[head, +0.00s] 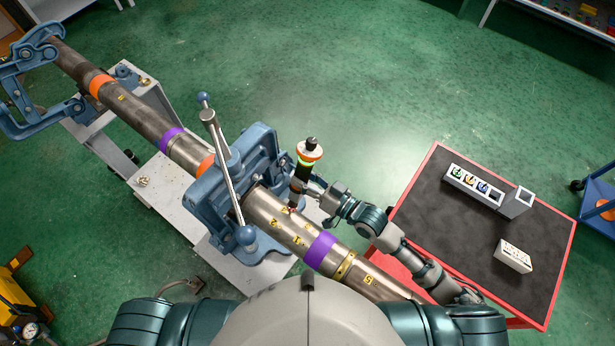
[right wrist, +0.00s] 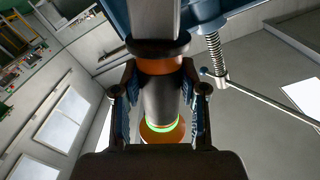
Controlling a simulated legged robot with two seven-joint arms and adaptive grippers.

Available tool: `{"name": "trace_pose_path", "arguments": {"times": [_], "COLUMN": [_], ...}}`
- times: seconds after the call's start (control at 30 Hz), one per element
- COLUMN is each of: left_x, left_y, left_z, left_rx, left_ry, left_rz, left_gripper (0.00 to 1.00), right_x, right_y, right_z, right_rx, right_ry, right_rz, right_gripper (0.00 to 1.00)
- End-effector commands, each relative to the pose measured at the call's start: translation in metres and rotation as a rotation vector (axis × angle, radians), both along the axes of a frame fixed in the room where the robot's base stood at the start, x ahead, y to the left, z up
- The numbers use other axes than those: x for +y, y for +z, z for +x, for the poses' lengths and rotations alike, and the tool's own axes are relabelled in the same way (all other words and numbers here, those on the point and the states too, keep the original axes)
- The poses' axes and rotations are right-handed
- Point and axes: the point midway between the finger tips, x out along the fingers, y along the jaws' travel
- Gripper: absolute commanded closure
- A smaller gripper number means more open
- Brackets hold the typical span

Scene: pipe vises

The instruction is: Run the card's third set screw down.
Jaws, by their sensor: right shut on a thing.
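My right gripper (head: 306,187) is shut on a dark driver tool (head: 303,170) with an orange collar and a glowing green ring. The tool stands roughly upright, its lower end at the steel pipe (head: 262,207) just right of the blue vise (head: 259,151). Yellow number marks sit on the pipe around that tip; the set screws are too small to tell apart. In the right wrist view the tool (right wrist: 162,97) lies between both fingers. A white block with dark marks (head: 514,256), possibly the card, lies on the cart; its marks are unreadable. My left gripper is out of view.
The vise's long handle (head: 226,170) rises left of the tool. Another blue clamp (head: 35,80) stands far left. Green floor (head: 400,80) is clear behind.

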Motion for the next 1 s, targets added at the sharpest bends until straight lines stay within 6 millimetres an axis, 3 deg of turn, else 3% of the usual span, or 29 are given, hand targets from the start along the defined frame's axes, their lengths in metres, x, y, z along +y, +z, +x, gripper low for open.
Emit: {"name": "trace_pose_path", "arguments": {"times": [1.0], "left_x": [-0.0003], "left_y": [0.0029], "left_z": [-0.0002], "left_rx": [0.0], "left_ry": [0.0], "left_rz": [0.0], "left_gripper": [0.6], "right_x": [0.0013], "right_y": [-0.0042], "right_z": [-0.0016], "right_rx": [0.005], "right_ry": [0.001], "right_rz": [-0.004], "right_gripper": [1.0]}}
